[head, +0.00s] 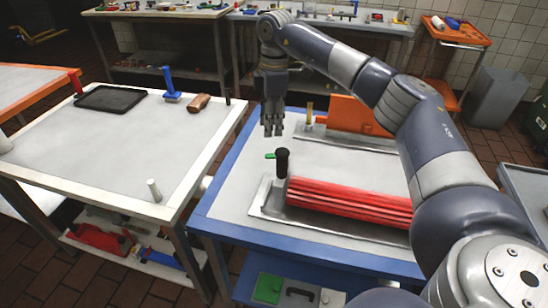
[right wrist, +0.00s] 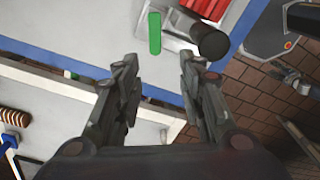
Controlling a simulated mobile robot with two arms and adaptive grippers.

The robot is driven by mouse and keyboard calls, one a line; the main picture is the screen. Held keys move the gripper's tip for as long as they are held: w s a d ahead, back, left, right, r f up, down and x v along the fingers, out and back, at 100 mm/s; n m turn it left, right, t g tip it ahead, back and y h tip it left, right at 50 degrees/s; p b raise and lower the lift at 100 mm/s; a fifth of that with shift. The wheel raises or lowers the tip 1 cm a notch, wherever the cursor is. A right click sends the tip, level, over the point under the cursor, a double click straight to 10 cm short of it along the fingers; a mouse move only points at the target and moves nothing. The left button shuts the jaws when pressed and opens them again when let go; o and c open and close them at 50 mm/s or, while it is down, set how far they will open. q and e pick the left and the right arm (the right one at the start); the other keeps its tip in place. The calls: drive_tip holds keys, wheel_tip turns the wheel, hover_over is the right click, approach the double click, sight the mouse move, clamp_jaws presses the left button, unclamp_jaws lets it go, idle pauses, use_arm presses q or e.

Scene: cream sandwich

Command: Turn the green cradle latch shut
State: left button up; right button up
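The green latch (head: 270,156) is a small bar beside a black upright knob (head: 282,162) at the left end of a metal cradle (head: 262,199). A red ribbed roll (head: 345,201) lies in the cradle. In the right wrist view the green latch (right wrist: 154,33) shows beyond the fingers, with the black knob (right wrist: 209,40) right of it. My right gripper (head: 273,130) points down, above and behind the latch in the head view, apart from it. Its fingers (right wrist: 160,62) are spread with nothing between them. My left gripper does not show in the head view.
The blue-edged table (head: 232,190) bears the cradle; a second metal tray with an orange block (head: 355,114) stands behind. A white table (head: 90,145) at left holds a black tray (head: 110,98), a blue tool (head: 170,85) and a white cylinder (head: 154,190). A gap separates the tables.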

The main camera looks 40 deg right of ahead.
drive_tip(key=shift+m+h, duration=0.3)
drive_tip(key=f, duration=0.3)
drive_tip(key=d+f+p, duration=0.1)
drive_tip(key=f, duration=0.6)
drive_tip(key=shift+d, duration=0.3)
clamp_jaws()
